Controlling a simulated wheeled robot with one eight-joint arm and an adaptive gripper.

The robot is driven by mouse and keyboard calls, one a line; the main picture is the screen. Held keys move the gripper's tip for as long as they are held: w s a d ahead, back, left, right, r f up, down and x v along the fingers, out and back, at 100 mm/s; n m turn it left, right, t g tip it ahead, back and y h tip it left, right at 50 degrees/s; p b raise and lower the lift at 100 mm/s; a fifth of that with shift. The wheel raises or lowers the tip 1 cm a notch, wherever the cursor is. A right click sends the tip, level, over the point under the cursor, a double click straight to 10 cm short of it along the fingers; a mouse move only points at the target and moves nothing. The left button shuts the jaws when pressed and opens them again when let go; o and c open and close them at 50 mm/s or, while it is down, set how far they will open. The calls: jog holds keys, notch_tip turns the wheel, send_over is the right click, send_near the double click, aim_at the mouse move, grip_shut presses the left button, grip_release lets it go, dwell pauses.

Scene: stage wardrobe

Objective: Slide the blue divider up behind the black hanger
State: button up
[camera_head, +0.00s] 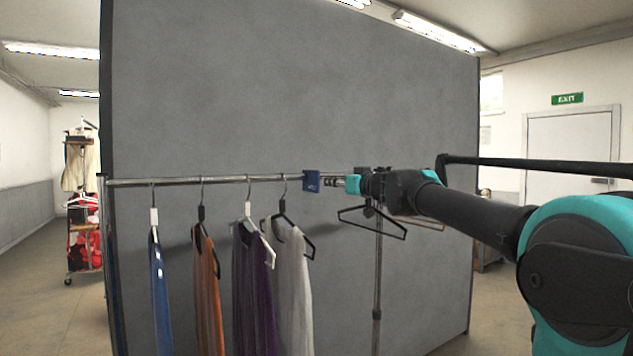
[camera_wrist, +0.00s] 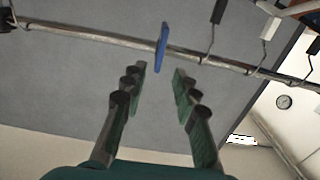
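The blue divider (camera_head: 311,181) hangs on the metal rail, a small plate with pale lettering. In the wrist view the divider (camera_wrist: 161,46) shows edge-on, just beyond and between my fingertips. My gripper (camera_wrist: 159,72) is open and empty, apart from the divider; in the head view my gripper (camera_head: 338,183) is close to its right. Left of the divider, a black hanger (camera_head: 284,212) carries a pale grey garment; its dark neck (camera_wrist: 218,12) shows right of the divider in the wrist view. Another black hanger (camera_head: 203,214) carries an orange garment. An empty black hanger (camera_head: 372,228) hangs behind my arm.
The rail (camera_head: 140,182) runs before a grey partition (camera_head: 290,90). A white hanger (camera_head: 248,209) carries a purple garment, and another (camera_head: 153,218) a blue one. Bare rail lies between the divider and the nearest black hanger. A rail post (camera_head: 377,290) stands below my arm.

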aim_at(319, 180)
jog(key=x, duration=1)
jog(key=shift+w+a, duration=0.15)
jog(key=shift+w, duration=0.1)
grip_shut()
